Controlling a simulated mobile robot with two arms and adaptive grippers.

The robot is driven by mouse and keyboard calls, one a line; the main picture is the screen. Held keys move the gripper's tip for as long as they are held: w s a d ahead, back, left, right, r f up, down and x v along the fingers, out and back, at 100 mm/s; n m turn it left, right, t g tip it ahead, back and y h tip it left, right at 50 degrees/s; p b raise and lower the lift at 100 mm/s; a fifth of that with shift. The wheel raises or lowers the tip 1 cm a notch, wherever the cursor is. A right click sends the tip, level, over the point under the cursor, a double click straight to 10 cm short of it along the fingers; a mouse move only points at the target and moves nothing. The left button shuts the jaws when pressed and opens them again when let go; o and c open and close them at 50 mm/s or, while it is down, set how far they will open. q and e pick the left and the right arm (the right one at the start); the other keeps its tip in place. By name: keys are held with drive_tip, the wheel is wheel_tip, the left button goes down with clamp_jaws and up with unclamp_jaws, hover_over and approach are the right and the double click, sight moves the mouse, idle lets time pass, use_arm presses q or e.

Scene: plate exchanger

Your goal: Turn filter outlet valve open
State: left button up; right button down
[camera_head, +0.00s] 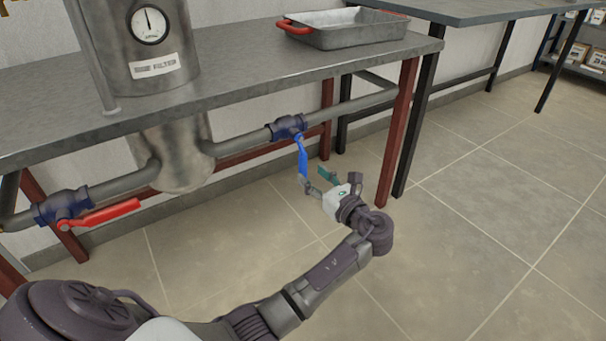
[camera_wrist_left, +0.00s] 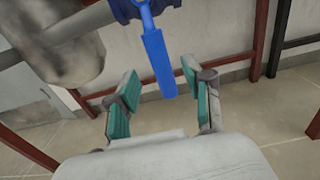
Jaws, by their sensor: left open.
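A valve with a blue lever (camera_head: 302,158) sits on the pipe right of the filter vessel (camera_head: 180,155). The lever points down, across the pipe. A second valve, left of the vessel, has a red lever (camera_head: 100,216) lying roughly along its pipe. No label on either valve can be read. My left gripper (camera_head: 317,182) is open and empty, at the lower end of the blue lever. In the left wrist view the blue lever (camera_wrist_left: 158,60) reaches between the two green-padded fingers of the gripper (camera_wrist_left: 160,92), with gaps on both sides. My right gripper is not in view.
The grey bench top (camera_head: 240,62) lies above the pipes, with a metal tray with red handles (camera_head: 345,32) on it. A red bench leg (camera_head: 398,130) stands close to the right of my gripper. The tiled floor in front is clear.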

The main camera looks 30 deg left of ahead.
sight(305, 168)
use_arm(q)
drive_tip(key=shift+b+x, duration=0.9)
drive_tip(key=shift+x, duration=1.75)
clamp_jaws()
